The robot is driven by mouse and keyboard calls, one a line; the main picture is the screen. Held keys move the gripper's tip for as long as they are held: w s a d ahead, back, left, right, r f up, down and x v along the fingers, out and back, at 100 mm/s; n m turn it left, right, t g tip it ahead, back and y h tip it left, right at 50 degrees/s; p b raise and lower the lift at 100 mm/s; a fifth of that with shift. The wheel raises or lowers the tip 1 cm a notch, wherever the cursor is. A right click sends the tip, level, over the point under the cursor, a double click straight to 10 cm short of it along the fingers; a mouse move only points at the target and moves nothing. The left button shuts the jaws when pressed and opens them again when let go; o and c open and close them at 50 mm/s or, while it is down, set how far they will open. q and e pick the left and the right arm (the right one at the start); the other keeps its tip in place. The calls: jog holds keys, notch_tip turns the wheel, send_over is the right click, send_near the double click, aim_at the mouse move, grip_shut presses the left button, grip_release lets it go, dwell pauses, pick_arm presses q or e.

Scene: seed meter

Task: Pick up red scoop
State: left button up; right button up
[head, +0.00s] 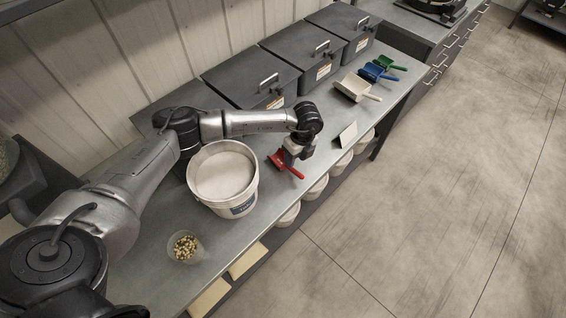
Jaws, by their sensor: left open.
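The red scoop (287,165) lies on the grey counter, right of the white bucket. Its handle points toward the counter's front edge. My left gripper (291,158) is directly over the scoop, pointing down, and hides part of it. The jaws are open, and I cannot tell from this view whether the fingers straddle the scoop or touch it. My right gripper does not show.
A white bucket (236,205) stands just left of the scoop. A small cup of seeds (185,246) is nearer. Dark lidded bins (251,77) line the wall. White (352,88), blue (374,73) and green (386,63) scoops lie farther right. A small card (347,134) stands near the front edge.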

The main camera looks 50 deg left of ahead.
pick_arm(q)
jog(key=shift+s+f, duration=0.25)
jog(key=shift+f, duration=0.7)
jog(key=shift+s+f, duration=0.3)
jog(key=shift+f, duration=0.7)
jog(key=shift+s+f, duration=0.25)
jog(key=shift+f, duration=0.7)
jog(key=shift+c, duration=0.4)
grip_shut()
